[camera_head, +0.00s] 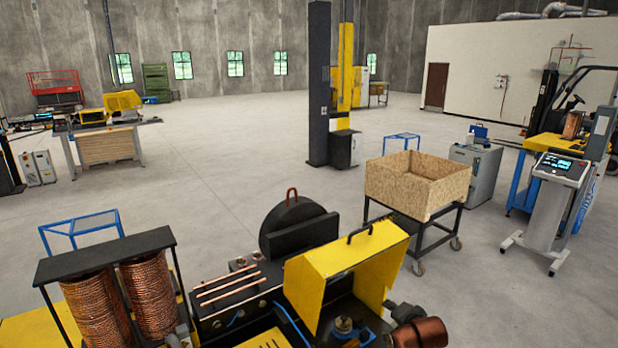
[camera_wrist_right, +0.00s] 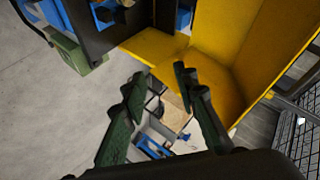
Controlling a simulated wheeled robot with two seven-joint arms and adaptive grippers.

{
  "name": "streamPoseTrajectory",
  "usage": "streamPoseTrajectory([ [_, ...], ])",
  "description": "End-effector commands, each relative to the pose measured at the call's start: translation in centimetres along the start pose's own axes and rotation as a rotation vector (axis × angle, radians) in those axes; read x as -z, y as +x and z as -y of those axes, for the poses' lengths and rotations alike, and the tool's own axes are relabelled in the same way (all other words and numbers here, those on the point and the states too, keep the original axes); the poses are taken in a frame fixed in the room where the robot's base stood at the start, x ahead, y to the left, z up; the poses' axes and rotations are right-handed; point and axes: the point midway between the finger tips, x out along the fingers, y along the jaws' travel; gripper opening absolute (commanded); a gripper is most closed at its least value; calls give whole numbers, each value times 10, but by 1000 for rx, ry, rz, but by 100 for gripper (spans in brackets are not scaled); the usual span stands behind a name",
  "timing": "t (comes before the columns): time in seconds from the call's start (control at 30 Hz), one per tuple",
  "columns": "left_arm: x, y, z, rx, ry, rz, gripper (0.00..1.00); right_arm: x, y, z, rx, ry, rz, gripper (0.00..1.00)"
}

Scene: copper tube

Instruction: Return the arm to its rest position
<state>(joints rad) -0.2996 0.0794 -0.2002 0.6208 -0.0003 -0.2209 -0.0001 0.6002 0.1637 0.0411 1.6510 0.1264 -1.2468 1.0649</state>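My right gripper (camera_wrist_right: 160,75) shows in the right wrist view, with its two dark green fingers spread apart and nothing between them. It is open and empty, with a yellow panel (camera_wrist_right: 250,60) beyond and to the right of it. My right gripper does not show clearly in the head view, and my left gripper is in neither view. Several thin copper tubes (camera_head: 230,286) lie on the dark top of the machine in the head view. The machine's yellow guard (camera_head: 345,265) stands raised to the right of them.
Two copper wire coils (camera_head: 100,308) stand in a black frame at lower left. A copper cylinder (camera_head: 420,333) sits at the bottom right of the machine. A wooden crate (camera_head: 418,190) stands on a wheeled cart behind it. A control console (camera_head: 552,205) stands at right. Open floor lies beyond.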

Motion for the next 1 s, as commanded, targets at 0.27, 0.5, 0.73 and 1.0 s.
streamPoseTrajectory([
  [0.27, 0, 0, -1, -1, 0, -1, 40, -91, -48, -182, -192, -320, 106, 27],
  [0.5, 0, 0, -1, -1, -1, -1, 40, -168, -135, -309, -321, -592, 258, 27],
  [0.73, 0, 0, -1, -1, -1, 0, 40, -211, -210, -372, -383, -765, 382, 27],
  [1.0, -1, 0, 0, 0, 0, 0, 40, -239, -269, -408, -415, -874, 481, 27],
])
